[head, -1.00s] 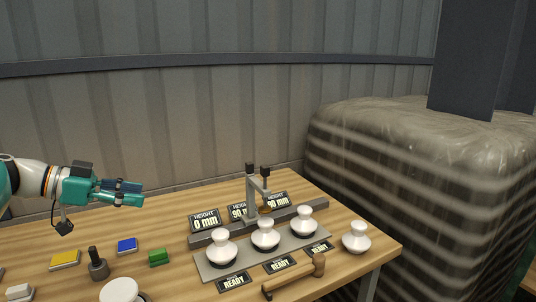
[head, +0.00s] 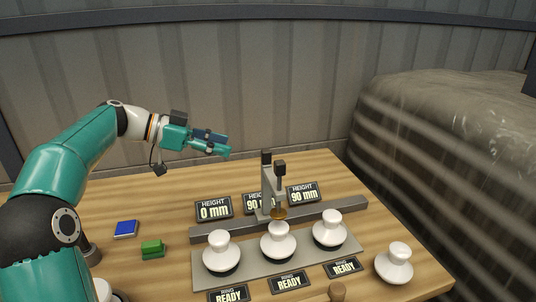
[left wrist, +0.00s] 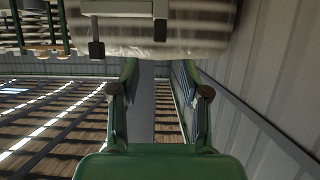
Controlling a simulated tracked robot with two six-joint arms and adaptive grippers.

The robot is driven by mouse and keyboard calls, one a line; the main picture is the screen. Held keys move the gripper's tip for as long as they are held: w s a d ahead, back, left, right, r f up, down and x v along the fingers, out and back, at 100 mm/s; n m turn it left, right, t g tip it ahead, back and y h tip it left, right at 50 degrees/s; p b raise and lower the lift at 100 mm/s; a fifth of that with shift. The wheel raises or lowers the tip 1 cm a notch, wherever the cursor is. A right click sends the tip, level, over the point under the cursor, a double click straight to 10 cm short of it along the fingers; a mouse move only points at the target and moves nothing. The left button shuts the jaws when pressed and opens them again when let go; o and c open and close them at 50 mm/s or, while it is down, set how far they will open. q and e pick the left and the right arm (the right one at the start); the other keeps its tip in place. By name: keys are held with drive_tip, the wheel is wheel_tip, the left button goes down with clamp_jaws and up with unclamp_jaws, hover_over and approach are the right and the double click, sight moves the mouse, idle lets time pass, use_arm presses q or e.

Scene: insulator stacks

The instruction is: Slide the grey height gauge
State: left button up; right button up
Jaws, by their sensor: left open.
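The grey height gauge (head: 268,186) stands upright on a long grey rail (head: 345,207), with dark knobs on top and a brass-coloured foot above the middle white insulator (head: 278,241). The left insulator (head: 221,252) and right insulator (head: 329,230) stand beside it on a grey plate. My left gripper (head: 224,146) is open and empty, above the table, to the left of the gauge's top and apart from it. Its spread fingers also show in the left wrist view (left wrist: 160,72), where a grey bar with dark ends, possibly the gauge, hangs at the top. My right gripper is not in view.
Signs behind the rail read 0 mm (head: 213,208) and 90 mm (head: 304,193); READY signs (head: 289,282) line the front. A loose insulator (head: 395,264) stands at the right. Blue (head: 126,229) and green (head: 152,249) blocks lie left. A wrapped stack (head: 440,150) stands beyond the table.

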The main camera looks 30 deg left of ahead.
sight(266, 163)
use_arm(q)
drive_tip(key=p+x, duration=0.2)
drive_tip(key=x, duration=1)
drive_tip(key=shift+f, duration=0.1)
clamp_jaws()
